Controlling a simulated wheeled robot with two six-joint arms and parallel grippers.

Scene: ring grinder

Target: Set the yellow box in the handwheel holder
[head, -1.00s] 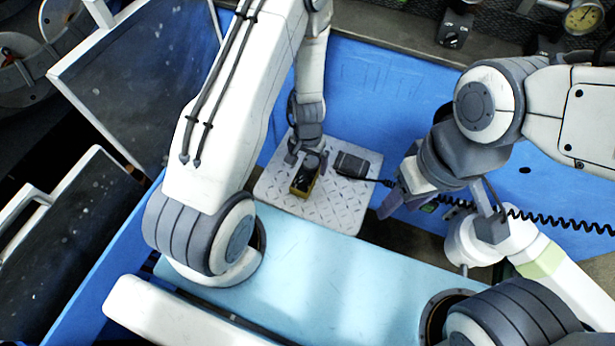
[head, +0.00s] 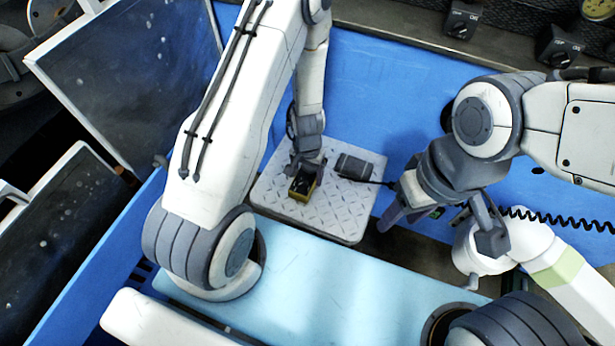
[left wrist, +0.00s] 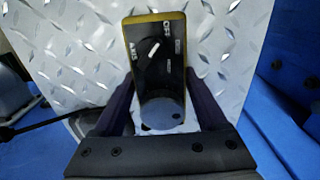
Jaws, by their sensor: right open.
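The yellow box (head: 303,187) has yellow sides and a dark face with a round dial. It is at the left part of the metal plate (head: 335,222), tilted towards the head camera. My left gripper (head: 305,170) reaches it from behind; in the left wrist view its fingers lie along both sides of the box (left wrist: 158,65). Whether the box's underside touches the plate is hidden. A dark grey block (head: 355,166) with a black cable sits on the plate beside it; I cannot tell whether this is the handwheel holder. My right gripper (head: 437,228) is open and empty, right of the plate.
A light blue surface (head: 330,285) lies in front of the plate. A blue wall (head: 400,95) stands behind it. A coiled black cable (head: 560,222) runs at the right, close to my right arm. Dark panels (head: 140,80) stand at the left.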

